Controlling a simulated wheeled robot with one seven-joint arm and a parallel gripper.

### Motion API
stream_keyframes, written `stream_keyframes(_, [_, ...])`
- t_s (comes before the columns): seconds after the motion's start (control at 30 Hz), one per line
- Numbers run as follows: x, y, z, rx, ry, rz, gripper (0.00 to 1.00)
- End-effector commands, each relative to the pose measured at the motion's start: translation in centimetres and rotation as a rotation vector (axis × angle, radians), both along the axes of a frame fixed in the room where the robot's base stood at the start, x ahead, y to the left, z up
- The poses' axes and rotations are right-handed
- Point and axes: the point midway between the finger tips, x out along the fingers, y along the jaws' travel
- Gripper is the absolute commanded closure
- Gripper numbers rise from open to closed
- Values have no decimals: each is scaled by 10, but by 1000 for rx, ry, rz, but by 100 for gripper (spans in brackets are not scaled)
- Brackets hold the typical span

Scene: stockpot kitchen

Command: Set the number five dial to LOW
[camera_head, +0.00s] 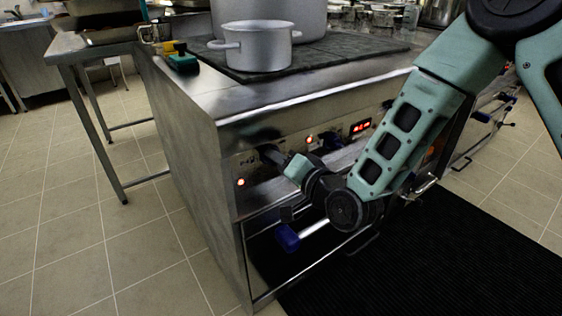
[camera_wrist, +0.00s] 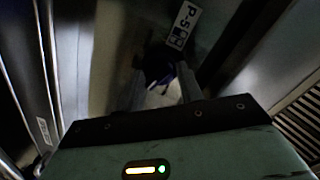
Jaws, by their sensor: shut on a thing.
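My gripper (camera_head: 270,155) reaches the front control panel of the stove near its left end in the head view. In the wrist view, its two fingers (camera_wrist: 160,88) are shut on a dark dial (camera_wrist: 156,62). A white label (camera_wrist: 185,20) beside this dial seems to read "P-5", seen at a slant. The dial's pointer mark and its setting are too dark to read. In the head view the dial is mostly hidden by my gripper.
The stove's panel has another dark blue dial (camera_head: 327,142), red lights and a red display (camera_head: 361,126). A blue-ended handle (camera_head: 288,238) juts out below my wrist. A grey pot (camera_head: 258,50) stands on the dark cooktop. Tiled floor (camera_head: 70,240) is clear at left.

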Motion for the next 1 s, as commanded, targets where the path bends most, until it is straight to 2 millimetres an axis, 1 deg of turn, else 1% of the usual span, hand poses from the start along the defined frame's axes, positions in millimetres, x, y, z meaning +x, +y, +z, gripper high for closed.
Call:
stream_keyframes(0.2, [0, 1, 0, 1, -1, 2, 86])
stream_keyframes(0.23, [0, 1, 0, 0, -1, 2, 61])
stream_keyframes(0.3, [0, 1, 0, 0, -1, 2, 42])
stream_keyframes(0.57, [0, 0, 0, -1, -2, 1, 42])
stream_keyframes(0.67, [-3, -2, 1, -2, -1, 1, 42])
stream_keyframes(0.77, [-11, -9, 2, -2, 0, 0, 42])
stream_keyframes(0.87, [-26, -19, 5, -3, 1, 1, 42])
stream_keyframes(1.0, [-52, -39, 8, -3, 2, 1, 42])
